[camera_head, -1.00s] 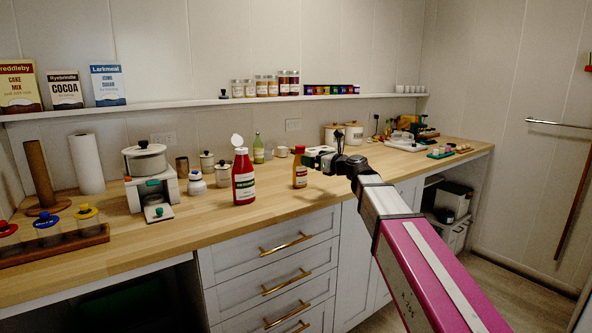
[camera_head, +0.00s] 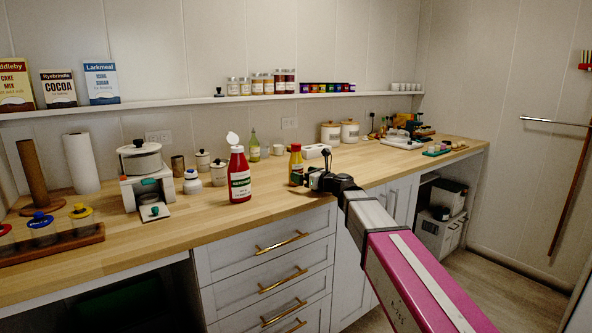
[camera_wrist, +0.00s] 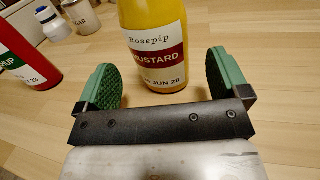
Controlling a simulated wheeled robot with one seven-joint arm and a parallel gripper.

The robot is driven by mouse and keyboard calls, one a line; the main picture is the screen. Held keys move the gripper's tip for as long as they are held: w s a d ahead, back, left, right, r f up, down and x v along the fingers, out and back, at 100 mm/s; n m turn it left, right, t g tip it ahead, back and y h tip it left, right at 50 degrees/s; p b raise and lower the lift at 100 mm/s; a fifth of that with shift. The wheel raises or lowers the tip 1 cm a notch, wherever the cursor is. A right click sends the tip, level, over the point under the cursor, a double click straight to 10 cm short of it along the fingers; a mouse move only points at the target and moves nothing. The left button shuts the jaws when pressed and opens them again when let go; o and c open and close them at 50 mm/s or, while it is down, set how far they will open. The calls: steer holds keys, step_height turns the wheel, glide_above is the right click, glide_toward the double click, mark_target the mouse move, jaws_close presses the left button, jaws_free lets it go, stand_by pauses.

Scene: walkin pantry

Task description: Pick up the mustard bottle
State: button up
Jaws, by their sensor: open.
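The mustard bottle (camera_head: 296,166) stands upright on the wooden counter, yellow with a red cap, right of the ketchup bottle. In the wrist view the mustard bottle (camera_wrist: 154,45) shows its "Rosepip Mustard" label facing me, and its top is cut off. My gripper (camera_wrist: 165,80) is open, with green pads on either side of the bottle's lower front. The bottle stands at or just beyond the fingertips, with gaps to both pads. In the head view my gripper (camera_head: 309,179) is low beside the bottle and partly covers its right side.
A red ketchup bottle (camera_head: 239,175) with an open white lid stands left of the mustard; it also shows in the wrist view (camera_wrist: 25,55). The counter front (camera_head: 270,203) is clear.

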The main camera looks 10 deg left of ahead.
mark_target(298, 162)
steer(key=x, duration=0.4)
steer(key=shift+w+a, duration=0.15)
steer(key=c, duration=1.2)
steer(key=shift+r, duration=0.1)
steer(key=shift+r, duration=0.45)
steer(key=r, duration=0.1)
steer(key=s+r, duration=0.1)
steer(key=r, duration=0.1)
steer(key=shift+a+r, duration=0.2)
steer(key=shift+r, duration=0.15)
steer(key=s+a+r, duration=0.6)
steer(key=s+a, duration=0.1)
steer(key=s, duration=0.1)
steer(key=shift+r, duration=6.15)
